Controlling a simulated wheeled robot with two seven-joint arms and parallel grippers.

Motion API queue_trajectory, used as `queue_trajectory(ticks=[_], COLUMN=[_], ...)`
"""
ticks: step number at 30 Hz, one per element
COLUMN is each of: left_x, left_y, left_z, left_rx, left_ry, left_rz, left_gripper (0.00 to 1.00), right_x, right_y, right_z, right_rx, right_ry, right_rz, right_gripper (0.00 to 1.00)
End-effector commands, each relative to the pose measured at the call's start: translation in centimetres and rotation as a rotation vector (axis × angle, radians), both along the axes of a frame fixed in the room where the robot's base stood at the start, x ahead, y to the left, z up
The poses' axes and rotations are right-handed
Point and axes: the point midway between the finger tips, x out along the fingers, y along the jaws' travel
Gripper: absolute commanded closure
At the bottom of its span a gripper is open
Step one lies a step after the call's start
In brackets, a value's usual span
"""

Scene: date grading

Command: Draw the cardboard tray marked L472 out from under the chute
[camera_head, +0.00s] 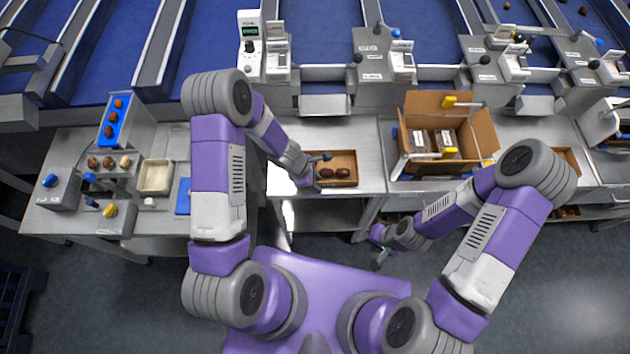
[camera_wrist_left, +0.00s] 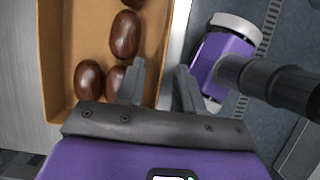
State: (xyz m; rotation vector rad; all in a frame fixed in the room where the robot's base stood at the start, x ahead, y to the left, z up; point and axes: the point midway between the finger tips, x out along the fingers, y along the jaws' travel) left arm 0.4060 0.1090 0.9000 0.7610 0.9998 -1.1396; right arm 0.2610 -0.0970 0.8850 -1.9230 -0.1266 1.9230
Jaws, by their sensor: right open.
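A cardboard tray (camera_head: 352,155) with several brown dates sits on the steel counter, below the chute (camera_head: 325,103) in the head view. No L472 mark is legible on it. In the left wrist view the tray (camera_wrist_left: 60,60) fills the left side, with glossy dates inside. My left gripper (camera_head: 318,168) is at the tray's left end in the head view. In the wrist view its fingers (camera_wrist_left: 160,78) are apart, one over the tray's inside by the dates, the other beyond the wall; contact is unclear. My right gripper (camera_head: 378,262) is open and empty, low in front of the counter.
An open cardboard box (camera_head: 480,132) with packs stands right of the tray. Another tray (camera_head: 566,160) is partly hidden behind my right arm. A side table (camera_head: 60,222) at left holds a cream bin (camera_head: 155,177) and knobs. Floor in front is free.

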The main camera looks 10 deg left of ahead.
Motion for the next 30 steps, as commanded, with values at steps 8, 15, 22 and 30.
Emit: queue_trajectory(ticks=[8,15,22,30], left_x=[-0.3,-0.7,-0.7,-0.7], left_y=[1.4,2.5,2.8,2.7], left_z=[3.9,6.6,7.0,6.9], left_rx=[0.001,0.0,0.0,0.0], left_ry=[-0.004,-0.001,0.0,0.0], left_rz=[-0.002,-0.001,0.0,0.0], left_gripper=[0.64,0.64,0.64,0.64], right_x=[0.0,0.0,0.0,0.0], right_y=[0.0,0.0,0.0,0.0], right_z=[1.4,2.2,2.2,2.2], right_rx=[0.0,0.0,0.0,0.0], right_ry=[0.0,0.0,0.0,0.0], right_rz=[0.0,0.0,0.0,0.0], right_gripper=[0.57,0.57,0.57,0.57])
